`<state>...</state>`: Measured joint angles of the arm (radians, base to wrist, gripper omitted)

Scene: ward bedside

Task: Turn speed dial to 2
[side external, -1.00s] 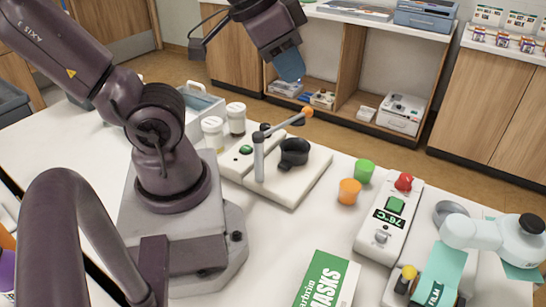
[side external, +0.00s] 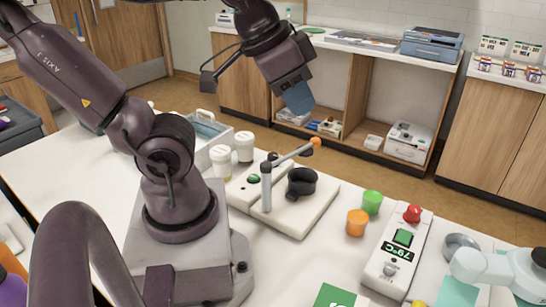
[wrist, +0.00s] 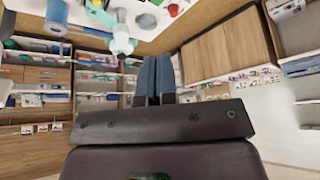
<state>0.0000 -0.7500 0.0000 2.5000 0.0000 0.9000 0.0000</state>
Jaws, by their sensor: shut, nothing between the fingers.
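My gripper (side external: 298,98) is high in the air in the side view, beyond the table's back edge, with its blue fingers together and empty. The fingers also show in the wrist view (wrist: 155,76). A white control box (side external: 397,255) has a red button, a green switch, a display reading 79°C and a small grey knob (side external: 390,269). A white device (side external: 320,212) bears a black cup, a grey post with an orange-tipped lever, a green button and a small dark knob (side external: 272,156). I cannot tell which knob is the speed dial; no markings are readable. My gripper is far from both.
Green (side external: 372,202) and orange (side external: 357,222) cups stand between the two devices. White-lidded jars (side external: 244,147) and a tray are at the back left. A pale-armed device (side external: 490,270) is at the right, and a green box (side external: 335,296) at the front. Open air surrounds my gripper.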

